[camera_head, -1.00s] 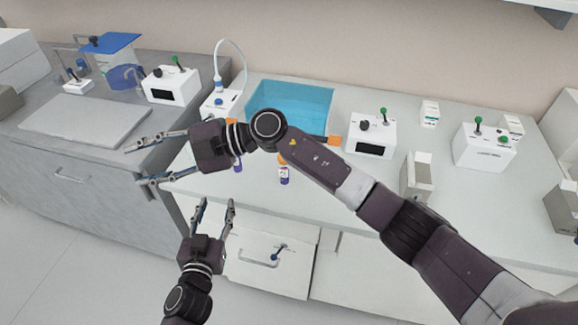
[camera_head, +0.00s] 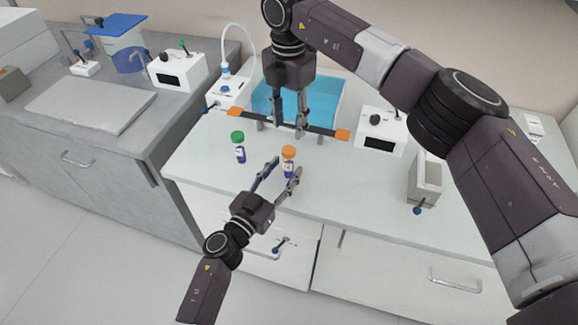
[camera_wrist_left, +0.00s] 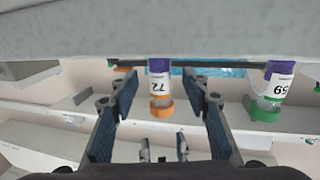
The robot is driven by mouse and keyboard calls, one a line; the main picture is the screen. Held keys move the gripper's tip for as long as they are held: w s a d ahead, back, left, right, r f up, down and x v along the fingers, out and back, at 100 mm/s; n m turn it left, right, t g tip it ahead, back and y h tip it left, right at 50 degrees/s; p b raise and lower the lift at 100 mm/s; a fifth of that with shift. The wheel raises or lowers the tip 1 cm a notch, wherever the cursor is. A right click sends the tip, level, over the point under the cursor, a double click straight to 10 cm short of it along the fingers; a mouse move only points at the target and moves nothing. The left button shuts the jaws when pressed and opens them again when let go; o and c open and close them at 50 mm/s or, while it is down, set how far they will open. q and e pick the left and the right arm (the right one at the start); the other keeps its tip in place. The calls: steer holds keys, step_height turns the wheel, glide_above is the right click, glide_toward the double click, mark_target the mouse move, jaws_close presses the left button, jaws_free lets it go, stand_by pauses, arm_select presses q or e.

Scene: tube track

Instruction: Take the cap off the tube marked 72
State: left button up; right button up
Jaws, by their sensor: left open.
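The tube marked 72 (camera_head: 288,164) stands upright on the white counter with its orange cap (camera_head: 289,150) on. In the left wrist view the tube (camera_wrist_left: 160,80) appears upside down, its label reading 72, between my finger pads. My left gripper (camera_head: 278,168) is open, its fingertips close around this tube; contact cannot be told. A second tube (camera_head: 240,152) with a green cap stands to the left; it also shows in the left wrist view (camera_wrist_left: 272,88). My right gripper (camera_head: 289,130) is behind the tubes, fingers parted and empty, by a dark bar.
The dark bar with orange ends (camera_head: 320,130) lies before a blue-water basin (camera_head: 325,97). White devices (camera_head: 180,72) stand left and right (camera_head: 380,130). A grey box (camera_head: 425,180) stands at the right. The counter in front of the tubes is clear.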

arm_select(q)
steer(key=shift+x, duration=1.4)
steer(key=shift+c, duration=0.4)
jaws_close()
